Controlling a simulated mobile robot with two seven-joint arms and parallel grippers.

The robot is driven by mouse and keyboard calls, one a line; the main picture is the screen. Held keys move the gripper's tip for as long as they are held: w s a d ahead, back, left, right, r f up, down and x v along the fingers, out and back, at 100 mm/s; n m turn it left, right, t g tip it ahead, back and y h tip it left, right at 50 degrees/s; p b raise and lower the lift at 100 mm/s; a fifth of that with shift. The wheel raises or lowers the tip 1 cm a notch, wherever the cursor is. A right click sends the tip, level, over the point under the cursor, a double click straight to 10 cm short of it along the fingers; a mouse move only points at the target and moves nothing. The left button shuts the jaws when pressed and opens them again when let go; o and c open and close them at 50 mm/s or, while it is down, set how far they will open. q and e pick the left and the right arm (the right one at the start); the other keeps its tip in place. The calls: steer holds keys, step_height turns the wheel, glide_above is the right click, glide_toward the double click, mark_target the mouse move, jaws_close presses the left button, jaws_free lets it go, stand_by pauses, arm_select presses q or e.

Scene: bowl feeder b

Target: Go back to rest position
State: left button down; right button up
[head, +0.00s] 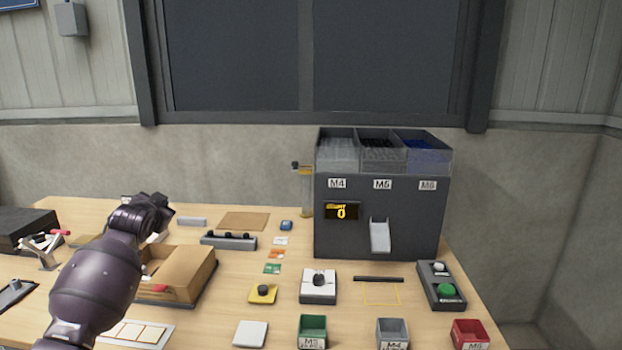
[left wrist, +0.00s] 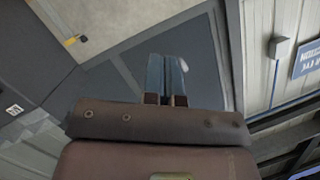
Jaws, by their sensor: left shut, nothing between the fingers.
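My left arm comes in from the left in the head view, with its dark wrist and left gripper (head: 160,222) over the left part of the bench, near the open cardboard box (head: 205,277). The fingertips are hard to make out there. In the left wrist view the left gripper (left wrist: 167,78) shows two blue-grey fingers side by side, shut and empty, with the window and wall behind them. My right gripper is in neither view.
The feeder (head: 410,225) with M4, M5 and M6 hoppers stands at the back right of the bench. Green (head: 312,329), grey (head: 393,332) and red (head: 470,333) bins line the front. A red-handled clamp (head: 45,248) stands at the left.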

arm_select(q)
steer(key=s+d+f+h, duration=0.1)
steer(key=s+d+f, duration=0.2)
steer(key=s+f, duration=0.2)
steer(key=s+d+f+n+h, duration=0.1)
steer(key=s+d+f, duration=0.3)
steer(key=s, duration=0.5)
steer(key=s+d+f+t+h, duration=0.1)
steer(key=s+d+f, duration=0.2)
steer(key=s+f, duration=0.4)
steer(key=shift+s+d+f+n, duration=0.15)
steer(key=shift+s+f+n, duration=0.2)
steer(key=shift+f, duration=0.35)
steer(key=s+f+n+g, duration=0.1)
steer(key=s+f, duration=0.4)
steer(key=s, duration=0.5)
steer(key=s+f+g, duration=0.2)
steer(key=s+f, duration=0.4)
steer(key=s, duration=0.4)
steer(key=s+f+n+g+y, duration=0.1)
steer(key=s+f+g, duration=0.1)
steer(key=s+f, duration=0.4)
steer(key=s, duration=0.4)
steer(key=shift+d+f+n, duration=0.2)
steer(key=shift+n, duration=0.15)
steer(key=shift+a, duration=0.15)
